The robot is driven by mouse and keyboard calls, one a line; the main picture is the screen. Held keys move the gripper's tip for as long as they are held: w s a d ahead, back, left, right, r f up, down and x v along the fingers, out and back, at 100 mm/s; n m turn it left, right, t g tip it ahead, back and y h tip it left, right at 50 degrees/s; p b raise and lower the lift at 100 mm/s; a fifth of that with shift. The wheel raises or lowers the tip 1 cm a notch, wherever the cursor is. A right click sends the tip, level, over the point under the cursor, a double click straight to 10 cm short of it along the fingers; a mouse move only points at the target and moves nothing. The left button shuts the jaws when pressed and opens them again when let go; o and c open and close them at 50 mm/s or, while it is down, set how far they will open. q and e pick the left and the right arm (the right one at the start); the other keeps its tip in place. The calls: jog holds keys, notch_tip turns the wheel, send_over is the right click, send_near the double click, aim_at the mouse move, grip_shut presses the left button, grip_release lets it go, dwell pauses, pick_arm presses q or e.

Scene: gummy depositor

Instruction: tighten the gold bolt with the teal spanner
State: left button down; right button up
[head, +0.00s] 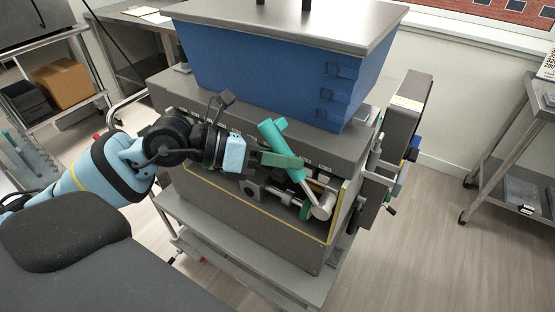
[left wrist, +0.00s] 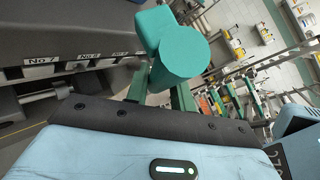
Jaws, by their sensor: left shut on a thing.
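The teal spanner (head: 272,136) is tilted, its thick teal handle up and its silver shaft running down to the right. In the left wrist view the round teal handle end (left wrist: 180,56) stands between the green fingers (left wrist: 160,92). The spanner's round silver lower end (head: 321,208) is at the open front corner of the depositor; I cannot tell whether it touches a bolt. I cannot make out the gold bolt; it may be hidden behind that end. My right gripper is not in view.
The grey depositor (head: 240,215) with its blue hopper (head: 270,75) stands close around the gripper. A green disc (head: 305,210) and rods lie beside the spanner's lower end. A side box (head: 408,105) juts out at right. Floor to the right is clear up to a steel table (head: 505,130).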

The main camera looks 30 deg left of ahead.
pick_arm(q)
jog(key=shift+d+r+m+g+y, duration=0.3)
jog(key=shift+d+r+y, duration=0.3)
jog(key=shift+d+y, duration=0.25)
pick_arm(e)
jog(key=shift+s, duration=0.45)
pick_arm(q)
jog(key=shift+s, duration=1.25)
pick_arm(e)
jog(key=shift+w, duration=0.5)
pick_arm(q)
jog(key=shift+s, duration=0.1)
